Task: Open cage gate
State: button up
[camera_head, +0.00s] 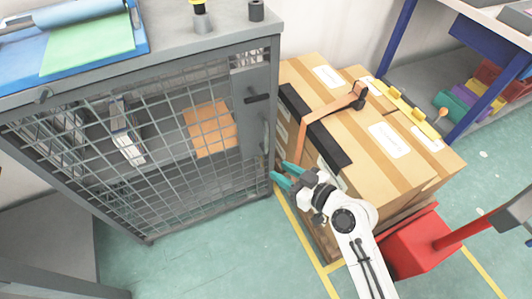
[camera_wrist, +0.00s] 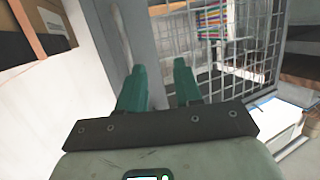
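The grey cage has a wire-mesh gate (camera_head: 165,150) on its front, and it looks closed. A vertical handle (camera_head: 264,133) sits on the solid strip at the gate's right edge, with a dark latch piece (camera_head: 258,98) above it. My gripper (camera_head: 280,171) is just right of and below the handle, by the cage's right front corner. Its green fingers are apart with nothing seen between them. In the wrist view my gripper (camera_wrist: 159,66) points at the grey cage frame, and the mesh (camera_wrist: 238,45) shows to the right. Contact with the handle cannot be told.
Strapped cardboard boxes (camera_head: 385,135) stand on a pallet right of the cage, close to my arm. A blue-framed shelf (camera_head: 398,40) is at the back right. Green floor (camera_head: 200,255) in front of the cage is clear.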

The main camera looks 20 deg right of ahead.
aim_at(267, 140)
jog(key=w+t, duration=0.1)
jog(key=w, duration=0.3)
jog(key=w+f+m+t+h+b, duration=0.1)
jog(key=w, duration=0.4)
jog(key=w+d+f+m+t+h+b, duration=0.1)
jog(key=w, duration=0.4)
jog(key=shift+w+d+f+t, duration=0.1)
jog(key=shift+t, duration=0.2)
grip_shut()
